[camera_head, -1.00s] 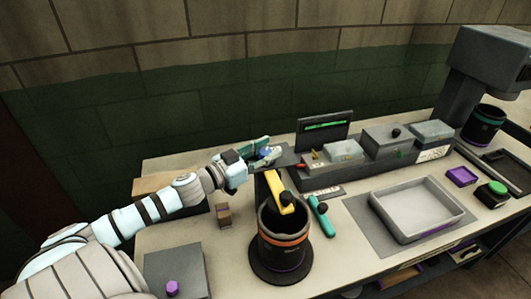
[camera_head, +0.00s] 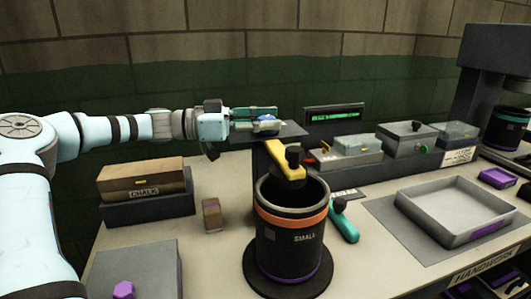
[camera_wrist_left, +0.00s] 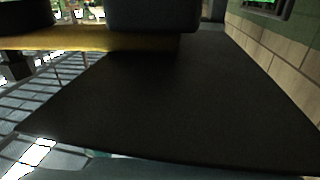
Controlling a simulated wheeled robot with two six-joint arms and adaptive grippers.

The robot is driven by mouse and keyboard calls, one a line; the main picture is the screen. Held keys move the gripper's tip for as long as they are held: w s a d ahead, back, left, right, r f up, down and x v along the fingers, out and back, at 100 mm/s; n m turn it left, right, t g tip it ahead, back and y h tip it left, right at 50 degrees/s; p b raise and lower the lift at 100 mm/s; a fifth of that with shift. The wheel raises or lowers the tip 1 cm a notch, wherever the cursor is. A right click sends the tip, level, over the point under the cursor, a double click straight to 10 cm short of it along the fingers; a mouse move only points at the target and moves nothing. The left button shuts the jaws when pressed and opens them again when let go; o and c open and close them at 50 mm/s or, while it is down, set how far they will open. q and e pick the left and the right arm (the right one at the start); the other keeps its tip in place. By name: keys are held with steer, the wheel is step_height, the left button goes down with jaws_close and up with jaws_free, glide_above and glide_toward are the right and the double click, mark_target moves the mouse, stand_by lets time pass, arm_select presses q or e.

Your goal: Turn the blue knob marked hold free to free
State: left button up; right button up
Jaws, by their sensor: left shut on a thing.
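The blue knob (camera_head: 268,125) sits on a dark flat plate (camera_head: 294,130) at the top of a post behind the black drum. My left gripper (camera_head: 260,118) reaches in level from the left and is shut on the blue knob, its teal fingers covering much of it. The knob's marking and which way it points cannot be read. In the left wrist view the dark plate (camera_wrist_left: 165,100) fills most of the picture, and the knob does not show. My right gripper is not in view.
A yellow lever (camera_head: 281,160) with a black knob hangs below the plate, over the black drum (camera_head: 288,258) with an orange band. A teal-handled tool (camera_head: 344,225) lies to its right. A lit display (camera_head: 334,115) stands behind. A grey tray (camera_head: 408,203) is at right.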

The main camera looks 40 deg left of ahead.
arm_select(q)
steer(key=shift+r+m+g+h+p, duration=0.3)
steer(key=shift+r+g+p, duration=0.15)
steer(key=shift+p, duration=0.5)
steer(key=shift+w+f+m+g+h, duration=0.2)
steer(key=shift+m+g+h, duration=0.6)
steer(key=shift+g, duration=0.05)
steer(key=shift+m+g, duration=0.3)
steer(key=shift+g, duration=0.1)
steer(key=shift+r+g+h, duration=0.15)
steer(key=shift+g+h, duration=0.15)
steer(key=shift+h, duration=0.1)
steer(key=shift+s+d+m+g+h+p, duration=0.1)
steer(key=shift+m+g+h+p, duration=0.35)
steer(key=shift+m+g, duration=0.25)
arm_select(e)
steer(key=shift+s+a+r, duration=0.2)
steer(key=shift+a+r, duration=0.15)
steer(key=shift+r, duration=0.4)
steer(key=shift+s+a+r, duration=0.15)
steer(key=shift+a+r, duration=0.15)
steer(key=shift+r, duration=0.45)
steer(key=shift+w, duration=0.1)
arm_select(q)
steer(key=o, duration=1.2)
steer(key=shift+c, duration=0.2)
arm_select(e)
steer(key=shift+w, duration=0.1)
